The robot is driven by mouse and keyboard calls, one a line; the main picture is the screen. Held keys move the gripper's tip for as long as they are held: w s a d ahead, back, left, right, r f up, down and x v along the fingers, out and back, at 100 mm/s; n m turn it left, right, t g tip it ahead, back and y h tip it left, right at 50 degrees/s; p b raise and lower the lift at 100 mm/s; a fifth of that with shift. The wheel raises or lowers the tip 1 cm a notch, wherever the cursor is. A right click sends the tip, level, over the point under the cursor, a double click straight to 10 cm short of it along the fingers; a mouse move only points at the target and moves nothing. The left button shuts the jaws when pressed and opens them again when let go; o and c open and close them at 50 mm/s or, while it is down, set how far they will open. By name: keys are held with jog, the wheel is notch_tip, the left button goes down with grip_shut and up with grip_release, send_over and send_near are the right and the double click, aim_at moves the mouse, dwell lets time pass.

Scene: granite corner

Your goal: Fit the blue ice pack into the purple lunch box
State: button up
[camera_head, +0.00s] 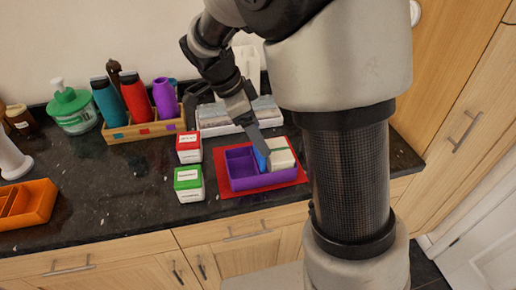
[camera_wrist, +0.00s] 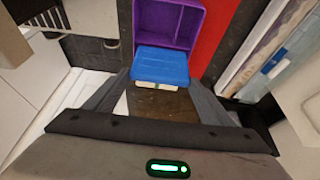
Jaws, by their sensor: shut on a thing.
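The purple lunch box (camera_head: 250,184) sits on a red mat on the counter; part of it also shows in the wrist view (camera_wrist: 150,22). My gripper (camera_head: 262,151) is shut on the blue ice pack (camera_head: 260,161) over the middle of the box. In the wrist view the ice pack (camera_wrist: 160,64) lies between my two fingers (camera_wrist: 160,80). A cream-white block (camera_head: 283,155) fills the box's right part, and the left compartment looks empty. I cannot tell how deep the ice pack sits or whether it touches the box floor.
The red mat (camera_head: 291,184) lies under the box. A red-lidded jar (camera_head: 189,149) and a green-lidded jar (camera_head: 188,186) stand to its left. A wooden rack (camera_head: 150,130) with bottles stands behind them. An orange tray (camera_head: 38,203) is far left, with bare counter between.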

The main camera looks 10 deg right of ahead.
jog(key=shift+f, duration=2.15)
jog(key=shift+f+b, duration=0.25)
jog(key=shift+b, duration=0.1)
jog(key=o, duration=1.5)
jog(key=shift+r, duration=0.1)
jog(key=shift+c, duration=0.2)
